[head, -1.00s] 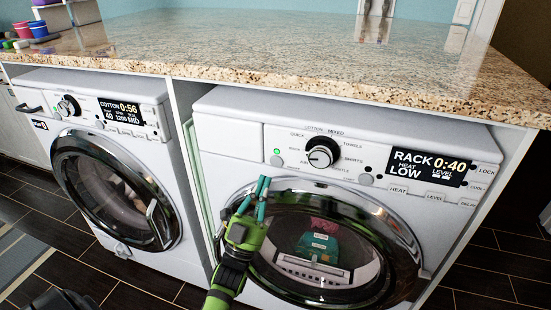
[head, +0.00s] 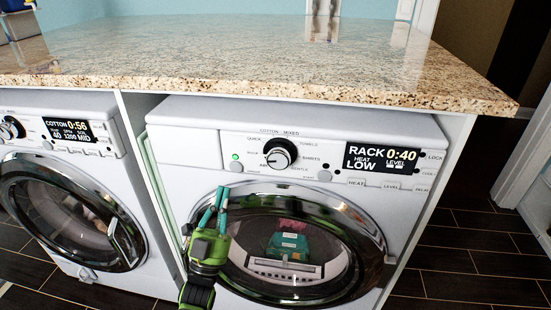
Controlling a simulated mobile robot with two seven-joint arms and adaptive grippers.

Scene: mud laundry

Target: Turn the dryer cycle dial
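The dryer (head: 180,132) is the right-hand white machine under the counter. Its cycle dial (head: 280,153), a black knob with a silver face, sits on the front panel among printed cycle names. The display (head: 381,160) beside it reads RACK 0:40, HEAT LOW. My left gripper (head: 222,190) is green with teal fingers. It points up in front of the dryer door's upper left, below and left of the dial and apart from it in the picture. Its fingertips are together with nothing between them. My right gripper is out of view.
A washer (head: 70,190) with its own dial (head: 11,128) and display stands at left. A granite counter (head: 250,65) overhangs both machines. The round dryer door (head: 372,245) is closed, with items behind its glass. Dark tile floor (head: 465,260) is clear at right.

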